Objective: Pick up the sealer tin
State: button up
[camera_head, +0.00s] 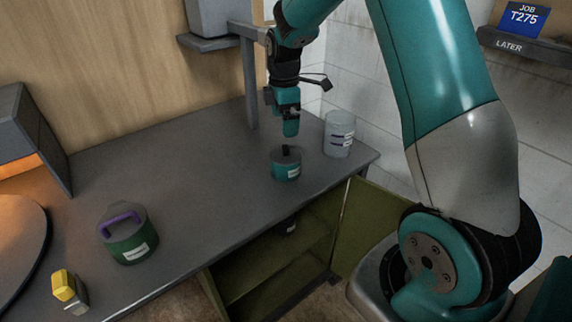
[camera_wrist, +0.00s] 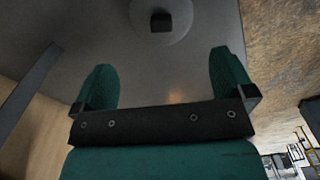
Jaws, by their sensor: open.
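A small teal tin (camera_head: 286,170) with a white label and a black knob stands upright on the grey counter. A larger green tin (camera_head: 131,248) with a purple handle stands at the left. The labels are too small to read, so I cannot tell which one is the sealer tin. My gripper (camera_head: 291,130) points down just above the small teal tin's knob. In the wrist view my gripper (camera_wrist: 162,82) is open with nothing between its fingers. The round grey lid and black knob of the small tin (camera_wrist: 181,30) show beyond the fingertips, at the top edge.
A pale jar (camera_head: 339,135) stands close to the right of the small tin. A grey post (camera_head: 250,80) rises behind it. A yellow-topped object (camera_head: 66,290) is at the front left. An open green cupboard (camera_head: 275,265) lies below the counter edge. The counter's middle is clear.

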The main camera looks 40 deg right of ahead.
aim_at(285, 157)
notch_tip(285, 157, down, 7)
jog(key=shift+r+p, duration=0.1)
jog(key=shift+p, duration=0.5)
jog(key=shift+s+f+p, duration=0.1)
jog(key=shift+f+p, duration=0.9)
jog(key=shift+f, duration=1.7)
jog(key=c, duration=0.7)
